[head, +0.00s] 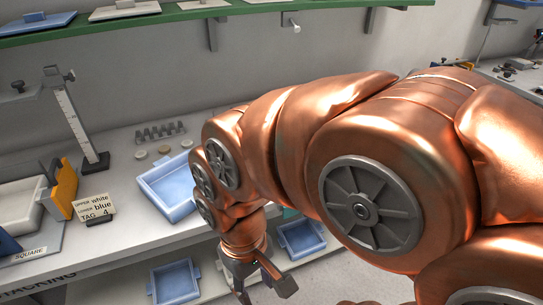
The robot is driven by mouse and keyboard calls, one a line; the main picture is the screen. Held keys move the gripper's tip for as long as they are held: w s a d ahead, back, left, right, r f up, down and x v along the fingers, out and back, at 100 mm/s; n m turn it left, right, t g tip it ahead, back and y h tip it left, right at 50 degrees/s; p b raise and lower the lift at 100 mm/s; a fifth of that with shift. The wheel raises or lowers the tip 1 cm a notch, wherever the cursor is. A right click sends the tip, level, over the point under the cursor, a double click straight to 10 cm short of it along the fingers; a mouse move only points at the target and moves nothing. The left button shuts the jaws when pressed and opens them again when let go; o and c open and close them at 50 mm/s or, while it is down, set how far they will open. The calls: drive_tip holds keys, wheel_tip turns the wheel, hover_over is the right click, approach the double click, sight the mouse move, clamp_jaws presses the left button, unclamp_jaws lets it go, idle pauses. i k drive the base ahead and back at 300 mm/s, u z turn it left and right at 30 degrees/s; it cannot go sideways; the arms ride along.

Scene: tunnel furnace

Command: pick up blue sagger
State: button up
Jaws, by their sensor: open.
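Several blue saggers are in view. A shallow square blue sagger (156,190) sits on the bench, its right part hidden behind my arm. A second blue sagger (174,282) lies on the lower shelf at the bottom, left of my gripper. A third blue sagger (301,239) is on the lower shelf to the right, partly hidden by my arm. A blue piece (40,22) also lies on the green top shelf. My gripper (266,293) points down in front of the lower shelf, between the second and third saggers. It is open and looks empty.
A grey pegged strip (160,132) is at the back. The green shelf (165,17) runs overhead.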

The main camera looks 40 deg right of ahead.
sight(170, 186)
drive_tip(key=u, duration=0.05)
drive_tip(key=k, duration=0.35)
drive_tip(key=z, duration=0.6)
drive_tip(key=i, duration=0.35)
drive_tip(key=z, duration=0.3)
drive_tip(key=k, duration=1)
drive_tip(key=u, duration=1.65)
drive_tip(key=i, duration=1.15)
drive_tip(key=z, duration=0.2)
